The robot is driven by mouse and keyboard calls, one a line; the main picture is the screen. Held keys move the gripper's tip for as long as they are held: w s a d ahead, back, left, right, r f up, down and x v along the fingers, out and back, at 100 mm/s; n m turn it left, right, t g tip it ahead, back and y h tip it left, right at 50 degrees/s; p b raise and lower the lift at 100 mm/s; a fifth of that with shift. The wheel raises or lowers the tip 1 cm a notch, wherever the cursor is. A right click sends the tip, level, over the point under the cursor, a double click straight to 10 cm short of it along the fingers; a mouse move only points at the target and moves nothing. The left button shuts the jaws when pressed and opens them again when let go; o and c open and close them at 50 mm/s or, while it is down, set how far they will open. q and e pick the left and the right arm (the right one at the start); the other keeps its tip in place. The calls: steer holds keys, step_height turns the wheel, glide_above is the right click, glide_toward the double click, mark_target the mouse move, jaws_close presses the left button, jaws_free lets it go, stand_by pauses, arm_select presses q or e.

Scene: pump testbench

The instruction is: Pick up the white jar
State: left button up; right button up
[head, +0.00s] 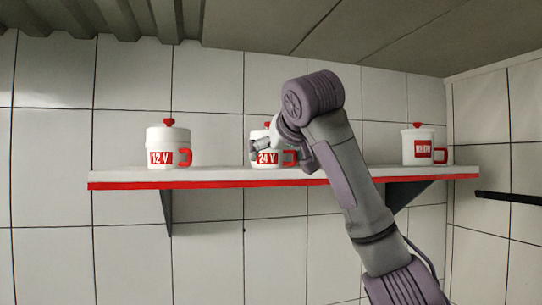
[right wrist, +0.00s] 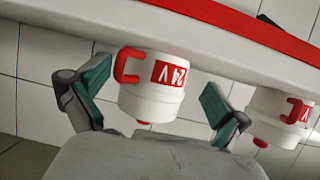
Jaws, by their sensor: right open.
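Three white jars with red lids' knobs and red handles stand upright on a shelf (head: 220,176). The 12 V jar (head: 168,148) is at the left, the 24 V jar (head: 267,158) in the middle, and a jar with a label I cannot read surely (head: 420,148) at the right. My right gripper (head: 281,152) is at the 24 V jar and partly hides it. In the right wrist view, which is upside down, the 24 V jar (right wrist: 150,100) lies between the open green-padded fingers, with visible gaps. My left gripper is not in view.
The shelf has a red front edge and dark brackets (head: 168,208) beneath. A tiled wall is behind it. Another jar (right wrist: 275,115) stands beyond one finger in the right wrist view. A dark bar (head: 508,198) is on the right wall.

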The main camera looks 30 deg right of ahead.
mark_target(275, 157)
steer(key=p+x, duration=0.1)
steer(key=x, duration=0.1)
steer(key=shift+w+d+r+p, duration=0.1)
steer(key=shift+w+d+p, duration=0.05)
steer(key=shift+w+p, duration=0.25)
steer(key=shift+w+d+f, duration=0.1)
steer(key=shift+w+f, duration=0.15)
steer(key=shift+s+r, duration=0.1)
steer(key=shift+s, duration=0.05)
steer(key=c, duration=1)
jaws_close()
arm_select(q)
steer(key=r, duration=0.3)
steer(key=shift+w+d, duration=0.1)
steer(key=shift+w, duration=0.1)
